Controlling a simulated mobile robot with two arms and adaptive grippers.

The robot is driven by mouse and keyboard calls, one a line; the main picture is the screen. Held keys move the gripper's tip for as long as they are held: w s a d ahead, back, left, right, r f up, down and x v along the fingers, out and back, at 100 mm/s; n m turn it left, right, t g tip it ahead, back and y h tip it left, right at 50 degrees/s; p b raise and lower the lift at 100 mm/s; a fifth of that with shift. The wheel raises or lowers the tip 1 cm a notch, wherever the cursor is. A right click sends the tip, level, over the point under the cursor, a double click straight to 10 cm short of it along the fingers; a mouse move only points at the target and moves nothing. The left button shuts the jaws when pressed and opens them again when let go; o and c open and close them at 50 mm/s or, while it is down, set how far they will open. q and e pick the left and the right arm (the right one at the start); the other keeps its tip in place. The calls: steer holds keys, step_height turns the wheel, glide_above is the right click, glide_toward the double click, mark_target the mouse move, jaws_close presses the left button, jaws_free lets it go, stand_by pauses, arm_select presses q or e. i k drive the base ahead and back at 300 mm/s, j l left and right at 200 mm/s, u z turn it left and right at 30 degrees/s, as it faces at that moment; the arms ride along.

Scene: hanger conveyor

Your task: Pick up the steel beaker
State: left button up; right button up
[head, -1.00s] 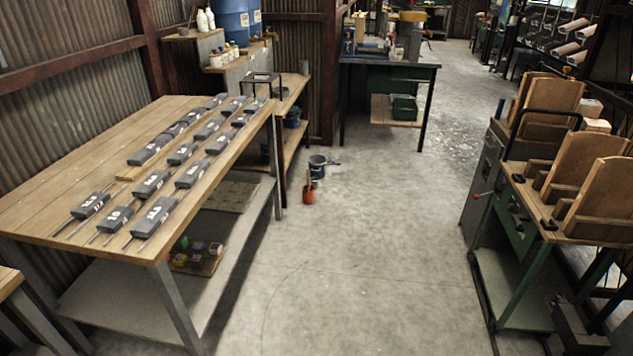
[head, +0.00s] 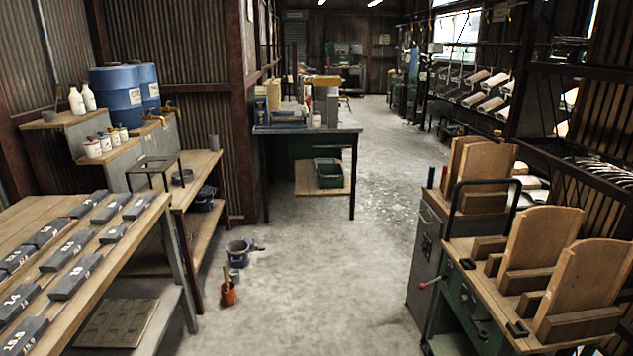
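I cannot say for certain which thing is the steel beaker. A small grey cylinder (head: 214,142) stands upright at the far end of the wooden side bench (head: 197,172). Another small dark grey cup-like thing (head: 49,115) sits on the top step of the stepped shelf (head: 92,118) at the left. A small pale container (head: 316,119) stands on the dark table (head: 340,131) further back. All are too small to tell their material. Neither of my grippers shows in the head view.
A table with several grey numbered blocks (head: 72,250) fills the lower left. A bucket (head: 238,253) and an orange pot (head: 228,293) are on the floor. A green cart (head: 457,285) is at right. The middle floor is clear.

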mark_target(235, 274)
steer(key=i, duration=1.95)
steer(key=i+u, duration=0.1)
steer(key=i, duration=0.5)
steer(key=i+l, duration=0.15)
steer(key=i, duration=0.45)
steer(key=i+l+u, duration=0.15)
steer(key=i, duration=0.45)
steer(key=i+l+u, duration=0.15)
steer(key=i+u, duration=0.35)
steer(key=i+l+u, duration=0.2)
steer(key=u, duration=0.3)
steer(key=i+l+u, duration=0.35)
steer(key=u, duration=0.15)
steer(key=i+l+u, duration=0.15)
steer(key=l+u, duration=0.3)
steer(key=l, duration=0.15)
